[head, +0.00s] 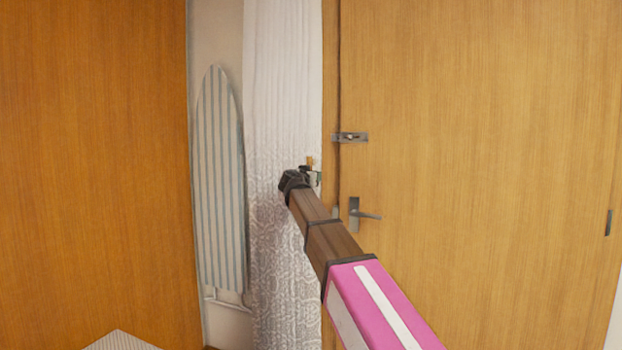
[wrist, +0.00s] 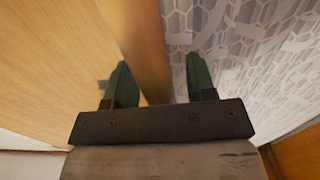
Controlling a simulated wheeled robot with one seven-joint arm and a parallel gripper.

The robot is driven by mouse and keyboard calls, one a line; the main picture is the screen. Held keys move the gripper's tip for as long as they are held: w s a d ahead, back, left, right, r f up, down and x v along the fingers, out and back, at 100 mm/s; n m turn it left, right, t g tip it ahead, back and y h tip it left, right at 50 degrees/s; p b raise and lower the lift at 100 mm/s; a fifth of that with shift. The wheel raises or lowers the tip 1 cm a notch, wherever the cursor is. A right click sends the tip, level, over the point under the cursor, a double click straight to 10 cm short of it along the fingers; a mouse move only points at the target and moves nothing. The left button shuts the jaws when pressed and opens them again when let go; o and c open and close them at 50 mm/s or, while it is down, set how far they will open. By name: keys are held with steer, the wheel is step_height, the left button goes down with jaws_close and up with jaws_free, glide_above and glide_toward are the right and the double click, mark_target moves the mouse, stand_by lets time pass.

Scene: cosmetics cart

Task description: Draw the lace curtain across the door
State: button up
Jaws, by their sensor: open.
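The white lace curtain (head: 283,90) hangs gathered in a narrow bunch on the left of the wooden door (head: 480,150). Its lower part has a lace pattern. My gripper (head: 314,172) is at the curtain's right edge, beside the door frame (head: 331,60). In the wrist view my gripper (wrist: 156,66) is open with two green fingers apart. The frame's edge (wrist: 142,35) shows between them, the door (wrist: 60,60) lies to the left and the curtain (wrist: 255,60) to the right. No cloth shows clearly between the fingers. My arm hides part of the curtain and door.
A latch (head: 350,137) and a lever handle (head: 361,214) stick out from the door near my gripper. A striped ironing board (head: 219,180) leans on the wall left of the curtain. An orange wooden panel (head: 95,170) fills the far left. The door's front is otherwise clear.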

jaws_close()
